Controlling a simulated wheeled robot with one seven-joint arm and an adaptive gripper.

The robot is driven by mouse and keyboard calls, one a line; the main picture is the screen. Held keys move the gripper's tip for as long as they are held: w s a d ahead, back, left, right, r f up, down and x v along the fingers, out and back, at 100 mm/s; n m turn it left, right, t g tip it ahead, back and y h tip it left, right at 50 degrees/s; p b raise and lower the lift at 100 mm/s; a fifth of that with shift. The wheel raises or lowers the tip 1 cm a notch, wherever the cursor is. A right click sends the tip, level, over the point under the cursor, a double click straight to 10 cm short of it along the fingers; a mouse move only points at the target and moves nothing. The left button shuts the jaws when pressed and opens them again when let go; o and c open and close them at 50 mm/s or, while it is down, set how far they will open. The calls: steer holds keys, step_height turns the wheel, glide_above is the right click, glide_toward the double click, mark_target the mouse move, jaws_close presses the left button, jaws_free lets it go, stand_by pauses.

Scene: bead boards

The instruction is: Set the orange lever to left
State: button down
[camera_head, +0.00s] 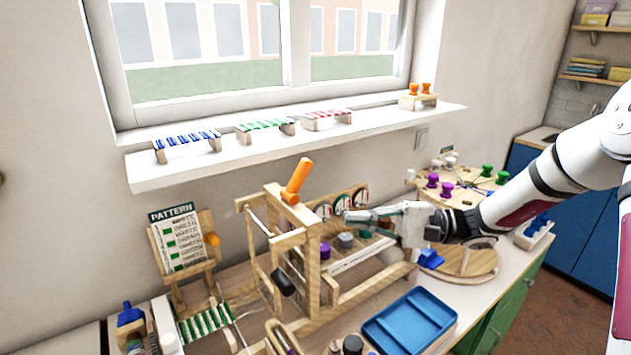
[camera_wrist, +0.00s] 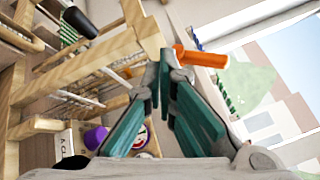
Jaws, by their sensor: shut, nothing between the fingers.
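The orange lever (camera_head: 297,180) stands on top of the wooden loom frame (camera_head: 313,250) and leans to the right in the head view. In the wrist view the orange lever (camera_wrist: 201,57) lies just beyond and right of my fingertips. My gripper (camera_head: 352,215) points left, lower than the lever and to its right. My gripper (camera_wrist: 165,62) is shut, with its green-padded fingers meeting at the tips and nothing between them. I see no contact with the lever. The lever's pivot is hard to make out.
Round dials (camera_head: 341,204) and a purple spool (camera_head: 325,251) are close to my gripper. A blue tray (camera_head: 409,320) lies at the front right. A pattern board (camera_head: 183,245) stands left of the loom. The windowsill (camera_head: 290,142) juts out above and behind the lever.

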mark_target(297, 180)
steer(key=w+d+f+m+t+y, duration=0.1)
steer(key=w+d+m+t+y, duration=0.2)
steer(key=w+t, duration=0.3)
steer(key=shift+w+d+f, duration=0.35)
steer(key=shift+w+d, duration=0.1)
steer(key=shift+d, duration=0.45)
steer(key=shift+a, duration=0.1)
steer(key=a+r+p, duration=0.2)
steer(key=a+r, duration=0.4)
steer(key=a, duration=0.5)
steer(key=shift+w+a+r+p, duration=0.2)
steer(key=shift+w+p, duration=0.15)
steer(key=shift+r, duration=0.25)
